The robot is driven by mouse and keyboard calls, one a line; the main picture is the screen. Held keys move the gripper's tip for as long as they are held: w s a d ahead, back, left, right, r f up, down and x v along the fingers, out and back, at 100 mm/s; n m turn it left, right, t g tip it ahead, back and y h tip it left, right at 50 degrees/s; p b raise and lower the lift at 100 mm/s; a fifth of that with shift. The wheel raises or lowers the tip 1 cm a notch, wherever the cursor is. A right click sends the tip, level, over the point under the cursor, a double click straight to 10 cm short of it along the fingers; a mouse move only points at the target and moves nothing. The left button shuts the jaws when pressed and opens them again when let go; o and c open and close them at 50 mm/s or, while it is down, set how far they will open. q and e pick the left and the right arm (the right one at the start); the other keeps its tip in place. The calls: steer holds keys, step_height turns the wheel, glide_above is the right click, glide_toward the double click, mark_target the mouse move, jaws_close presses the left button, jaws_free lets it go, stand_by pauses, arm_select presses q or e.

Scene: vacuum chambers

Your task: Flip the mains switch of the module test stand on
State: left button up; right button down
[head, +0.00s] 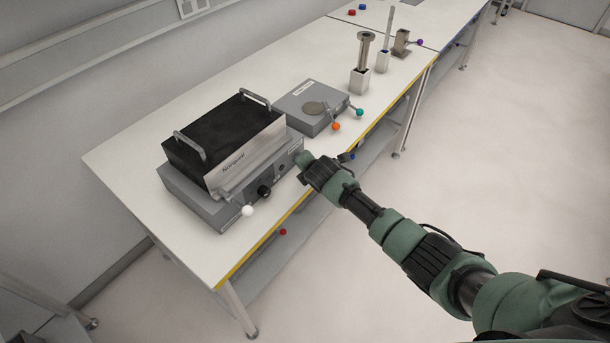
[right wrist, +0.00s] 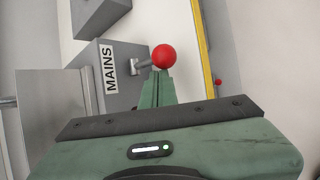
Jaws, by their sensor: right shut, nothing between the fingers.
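The module test stand (head: 190,197) is a grey box at the left of the table, carrying a black-topped module (head: 218,133) with two handles. In the right wrist view its grey panel bears a MAINS label (right wrist: 108,68). Beside the label a short metal lever ends in a red ball, the mains switch (right wrist: 164,57). My right gripper (head: 303,160) is at the stand's right front corner and hides the switch in the head view. It is shut and empty; its fingertips (right wrist: 157,78) appear right at the red ball, but I cannot tell whether they touch. My left gripper is not in view.
A white knob (head: 247,210) and a black knob (head: 264,191) sit on the stand's front. A smaller grey device (head: 300,108) with orange and teal balls stands behind. A yellow strip (head: 262,243) lines the table's front edge. Open floor lies to the right.

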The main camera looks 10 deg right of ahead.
steer(key=shift+w+r+n+g+h+p, duration=0.15)
steer(key=shift+r+n+g+h+p, duration=0.2)
steer(key=shift+r+g+p, duration=0.35)
steer(key=shift+w+a+r+g+h+p, duration=0.1)
steer(key=shift+w+r+g+h+p, duration=0.15)
steer(key=shift+g+h, duration=0.5)
stand_by(0.6)
